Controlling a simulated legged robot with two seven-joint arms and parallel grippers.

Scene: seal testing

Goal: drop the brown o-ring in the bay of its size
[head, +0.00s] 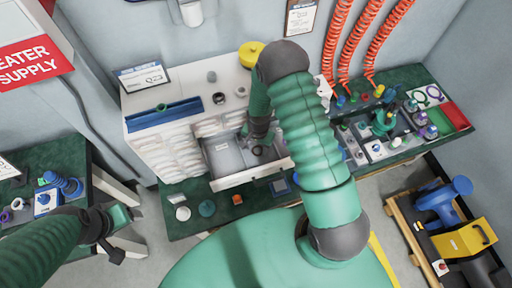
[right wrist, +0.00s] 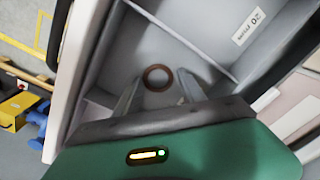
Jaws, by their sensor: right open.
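The brown o-ring (right wrist: 158,77) shows in the right wrist view, in a grey bay of the open drawer (head: 222,155). It seems to lie flat on the bay floor, beyond and between the fingertips, apart from both. My right gripper (right wrist: 157,92) is open and points down into the drawer; in the head view the gripper (head: 258,148) hides the ring. A thin divider (right wrist: 180,35) runs beside the ring's bay. A white label (right wrist: 247,27) lies past it, too small to read surely. My left gripper (head: 112,248) is at lower left, its fingers unclear.
The drawer sticks out from a white cabinet (head: 165,150) with several small drawers. A yellow round object (head: 251,53) stands on top. Fittings crowd the green bench to the right. A blue and yellow machine (head: 455,225) stands on the floor at right.

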